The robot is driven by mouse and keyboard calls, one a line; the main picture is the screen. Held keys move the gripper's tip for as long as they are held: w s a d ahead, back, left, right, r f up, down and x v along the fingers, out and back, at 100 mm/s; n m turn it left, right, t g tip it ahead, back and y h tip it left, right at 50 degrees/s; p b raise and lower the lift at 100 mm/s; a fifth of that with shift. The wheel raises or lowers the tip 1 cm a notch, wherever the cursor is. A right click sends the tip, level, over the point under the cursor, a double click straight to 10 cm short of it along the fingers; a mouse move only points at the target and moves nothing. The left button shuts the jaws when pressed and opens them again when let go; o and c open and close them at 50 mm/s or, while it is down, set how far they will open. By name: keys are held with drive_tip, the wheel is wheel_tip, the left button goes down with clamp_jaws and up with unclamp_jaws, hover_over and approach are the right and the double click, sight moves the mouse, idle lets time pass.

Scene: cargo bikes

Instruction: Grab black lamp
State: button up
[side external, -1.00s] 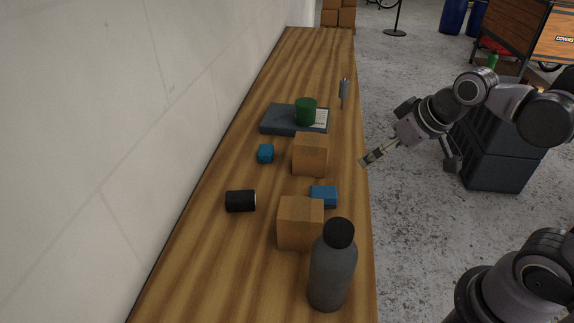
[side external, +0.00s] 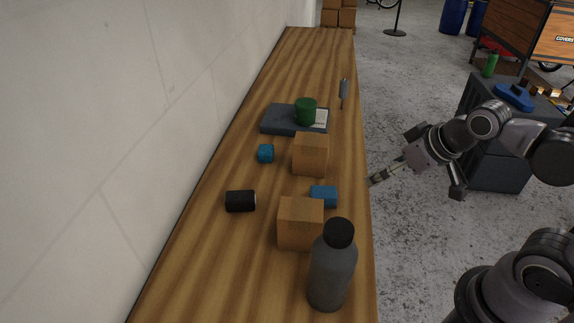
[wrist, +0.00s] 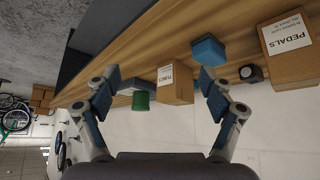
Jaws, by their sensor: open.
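The black lamp (side external: 240,201) looks like a short black cylinder lying on its side on the wooden counter, towards its wall side. In the wrist view the black lamp (wrist: 251,74) shows right of the fingers, between the blue block and the pedals box. My gripper (side external: 372,182) is off the counter's right edge, across the counter from the lamp and apart from it. In the wrist view my gripper (wrist: 158,82) has its two fingers spread wide with nothing held between them.
Cardboard boxes (side external: 300,224) (side external: 311,155) and a blue block (side external: 324,196) stand between my gripper and the lamp. A grey bottle (side external: 331,275) stands at the near end. Counter around the lamp is clear.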

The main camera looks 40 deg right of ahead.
drive_tip(key=c, duration=0.4)
drive_tip(key=w+a+r+n+g, duration=0.2)
drive_tip(key=w+a+r+n, duration=0.1)
drive_tip(key=w+a+r, duration=0.15)
drive_tip(key=n+g, duration=0.5)
drive_tip(key=n, duration=0.4)
hover_over(240, 195)
drive_tip(key=f, duration=0.2)
drive_tip(key=shift+f, duration=5.15)
